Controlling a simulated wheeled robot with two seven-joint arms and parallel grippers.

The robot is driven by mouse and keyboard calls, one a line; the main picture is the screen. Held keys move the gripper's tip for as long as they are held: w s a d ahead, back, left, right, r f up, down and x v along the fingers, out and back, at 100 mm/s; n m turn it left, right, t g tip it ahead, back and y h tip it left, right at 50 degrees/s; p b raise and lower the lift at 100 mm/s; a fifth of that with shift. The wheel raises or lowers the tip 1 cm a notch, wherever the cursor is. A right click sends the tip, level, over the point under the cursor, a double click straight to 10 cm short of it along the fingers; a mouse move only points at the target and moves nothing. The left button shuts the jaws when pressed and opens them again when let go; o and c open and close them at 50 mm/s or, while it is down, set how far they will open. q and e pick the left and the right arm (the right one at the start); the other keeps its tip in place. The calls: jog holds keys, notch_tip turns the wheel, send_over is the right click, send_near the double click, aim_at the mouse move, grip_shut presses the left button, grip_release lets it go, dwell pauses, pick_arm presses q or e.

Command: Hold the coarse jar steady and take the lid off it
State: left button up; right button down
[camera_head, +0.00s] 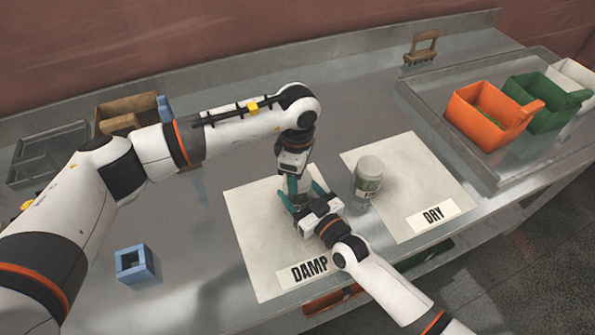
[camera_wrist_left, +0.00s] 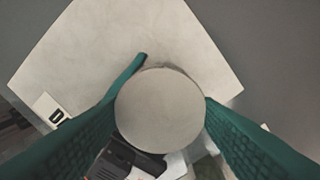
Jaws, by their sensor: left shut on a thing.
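The coarse jar (camera_head: 293,185) stands over the DAMP sheet, mostly hidden between my two grippers. Its round pale lid (camera_wrist_left: 160,110) fills the middle of the left wrist view. My left gripper (camera_head: 295,176) points down from above and is shut on the lid, with a green finger on each side. Whether the lid still sits on the jar is hidden. My right gripper (camera_head: 303,197) reaches in from the front right, its green fingers either side of the jar body. Whether they press on it is not clear.
A second lidded jar (camera_head: 367,180) stands close to the right on the DRY sheet (camera_head: 425,180). The DAMP sheet (camera_head: 258,245) lies below my grippers. A blue square block (camera_head: 135,262) is at front left. Orange (camera_head: 485,115) and green (camera_head: 540,90) bins stand in a right-hand tray.

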pick_arm(q)
jog(key=n, duration=0.4)
jog(key=shift+n, duration=0.3)
jog(key=n, duration=0.4)
jog(key=shift+n, duration=0.4)
jog(key=n, duration=0.4)
jog(key=shift+n, duration=0.3)
jog(key=n, duration=0.9)
jog(key=shift+r, duration=0.1)
jog(key=n, duration=0.4)
jog(key=shift+n, duration=0.4)
jog(key=n, duration=0.7)
